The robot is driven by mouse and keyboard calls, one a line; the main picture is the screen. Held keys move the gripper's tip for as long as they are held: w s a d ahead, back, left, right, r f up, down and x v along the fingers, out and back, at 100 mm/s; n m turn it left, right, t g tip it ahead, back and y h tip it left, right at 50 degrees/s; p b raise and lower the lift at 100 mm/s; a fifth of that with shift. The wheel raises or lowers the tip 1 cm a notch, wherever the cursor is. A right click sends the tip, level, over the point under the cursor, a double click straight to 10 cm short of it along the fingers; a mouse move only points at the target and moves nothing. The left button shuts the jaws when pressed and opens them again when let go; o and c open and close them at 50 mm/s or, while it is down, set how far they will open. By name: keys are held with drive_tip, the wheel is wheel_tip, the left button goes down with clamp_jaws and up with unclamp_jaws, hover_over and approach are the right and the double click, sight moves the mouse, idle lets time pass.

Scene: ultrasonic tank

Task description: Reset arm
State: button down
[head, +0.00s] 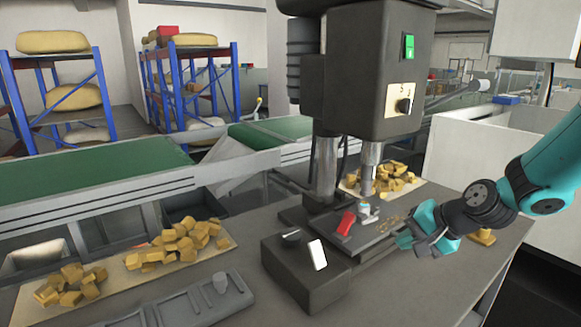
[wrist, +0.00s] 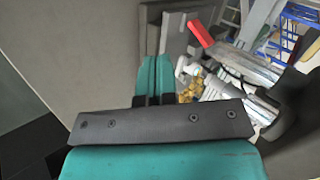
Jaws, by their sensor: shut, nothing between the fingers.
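My gripper (head: 421,243) is at the right side of the drill-press-like machine (head: 372,85), low over the bench. It also shows in the wrist view (wrist: 154,98), with its two teal fingers together and nothing between them. My teal and black arm reaches in from the right edge of the head view. The gripper appears close to the machine's base plate; whether it touches cannot be told.
A red-handled clamp (head: 346,223) sits on the machine's base. Yellow-brown blocks (head: 180,243) lie on boards at left and behind the machine. A grey tray (head: 192,303) lies in front. A green conveyor (head: 90,178) runs behind the bench. Bare bench (head: 440,285) shows at right.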

drive_tip(key=s+a+r+n+g, duration=0.3)
drive_tip(key=s+a+r+n, duration=0.3)
drive_tip(key=s+a, duration=0.35)
drive_tip(key=s+a+r+n+g, duration=0.1)
drive_tip(key=s+n, duration=0.3)
drive_tip(key=s, duration=0.5)
drive_tip(key=s+a+r+n+g+h, duration=0.1)
drive_tip(key=s+r+n+g, duration=0.1)
drive_tip(key=s+n, duration=0.3)
drive_tip(key=s+r, duration=0.1)
drive_tip(key=s, duration=0.3)
drive_tip(key=shift+a+r+h, duration=0.15)
drive_tip(key=shift+a+h, duration=0.15)
drive_tip(key=shift+a, duration=0.05)
